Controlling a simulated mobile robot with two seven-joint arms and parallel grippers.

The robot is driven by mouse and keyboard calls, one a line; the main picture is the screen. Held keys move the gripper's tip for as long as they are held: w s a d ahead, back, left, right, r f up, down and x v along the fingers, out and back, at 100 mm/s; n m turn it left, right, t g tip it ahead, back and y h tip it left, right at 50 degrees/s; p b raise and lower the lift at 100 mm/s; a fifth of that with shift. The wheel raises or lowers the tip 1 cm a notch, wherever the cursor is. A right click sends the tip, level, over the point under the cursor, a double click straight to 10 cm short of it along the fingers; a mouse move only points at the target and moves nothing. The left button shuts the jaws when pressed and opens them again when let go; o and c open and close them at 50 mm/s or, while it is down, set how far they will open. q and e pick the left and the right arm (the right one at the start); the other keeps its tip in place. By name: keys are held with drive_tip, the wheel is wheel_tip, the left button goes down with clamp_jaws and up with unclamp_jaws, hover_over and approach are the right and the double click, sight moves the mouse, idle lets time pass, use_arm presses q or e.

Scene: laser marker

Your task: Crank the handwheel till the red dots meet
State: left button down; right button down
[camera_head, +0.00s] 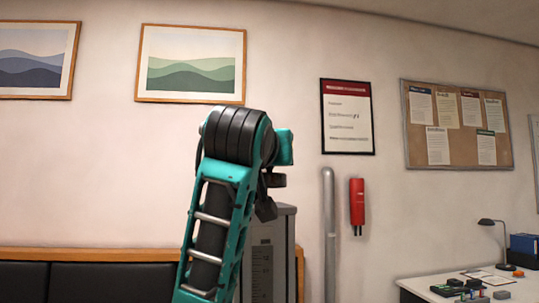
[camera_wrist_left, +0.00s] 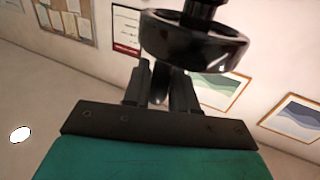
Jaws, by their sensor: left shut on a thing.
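In the left wrist view, a black round handwheel (camera_wrist_left: 195,42) on a dark shaft fills the top middle. My left gripper (camera_wrist_left: 160,82) reaches up to its underside with two dark fingers. The fingers are shut on a dark part at the wheel, mostly hidden between them; I take it for the wheel's handle. In the head view, a teal and black arm of mine rises in the middle and hides what lies behind it. The wheel cannot be made out clearly there. No red dots show in either view. My right gripper is not in view.
A grey cabinet (camera_head: 284,225) with marks on its face stands partly behind my arm. A grey post (camera_head: 328,235) and a red wall unit (camera_head: 357,205) are right of it. A white desk (camera_head: 430,285) is at lower right, a black padded bench (camera_head: 90,283) at lower left.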

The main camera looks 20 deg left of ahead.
use_arm(q)
drive_tip(key=shift+a+h, duration=0.1)
drive_tip(key=shift+h, duration=0.2)
